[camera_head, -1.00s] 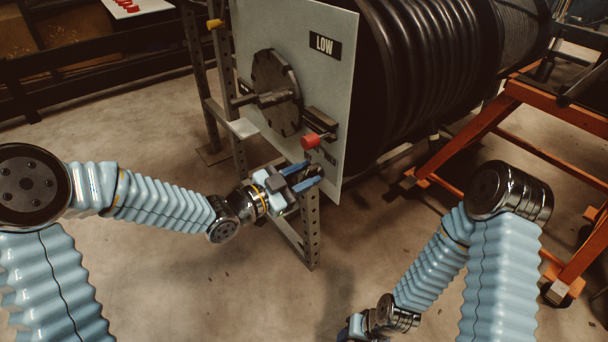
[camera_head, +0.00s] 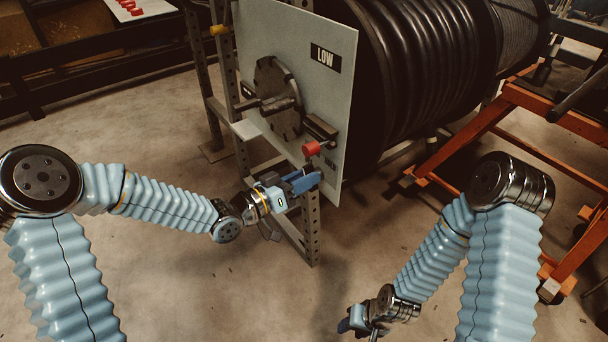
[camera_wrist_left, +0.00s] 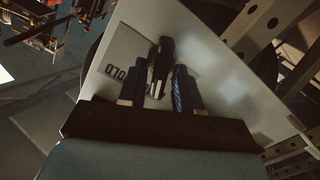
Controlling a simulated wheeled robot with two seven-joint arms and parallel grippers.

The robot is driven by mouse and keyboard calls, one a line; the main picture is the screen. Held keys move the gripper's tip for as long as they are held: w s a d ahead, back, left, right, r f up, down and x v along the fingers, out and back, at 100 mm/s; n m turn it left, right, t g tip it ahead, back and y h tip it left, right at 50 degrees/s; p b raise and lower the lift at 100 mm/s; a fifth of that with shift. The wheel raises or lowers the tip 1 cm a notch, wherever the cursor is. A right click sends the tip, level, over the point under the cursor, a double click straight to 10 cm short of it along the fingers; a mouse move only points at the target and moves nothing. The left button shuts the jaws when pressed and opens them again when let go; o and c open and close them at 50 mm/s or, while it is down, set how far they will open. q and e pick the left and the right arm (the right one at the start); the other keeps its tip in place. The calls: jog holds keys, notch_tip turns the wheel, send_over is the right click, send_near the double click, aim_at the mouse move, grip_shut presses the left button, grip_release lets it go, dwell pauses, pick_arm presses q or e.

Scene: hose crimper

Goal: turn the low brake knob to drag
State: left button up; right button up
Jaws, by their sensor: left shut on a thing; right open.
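The dark, bar-shaped low brake knob (camera_wrist_left: 160,62) stands out from the grey panel (camera_wrist_left: 215,75) in the left wrist view, next to a partly covered label ending in "OLD". My left gripper (camera_wrist_left: 160,85) has its two blue fingers on either side of the knob and is shut on it. In the head view my left gripper (camera_head: 308,182) is at the lower edge of the panel and hides the knob. My right gripper (camera_head: 352,324) is open and empty, low over the floor, well away from the panel.
A red-ended lever (camera_head: 311,148) sits just above my left gripper. An orange frame (camera_head: 480,135) stands at right.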

pick_arm(q)
jog(key=shift+f+n, duration=0.1)
jog(key=shift+n, duration=0.4)
jog(key=o, duration=0.7)
jog(key=shift+a, duration=0.1)
jog(key=p+v, duration=0.1)
jog(key=v, duration=1.2)
jog(key=shift+s+a+p, duration=0.25)
jog(key=shift+a+p, duration=0.05)
jog(key=shift+p, duration=0.1)
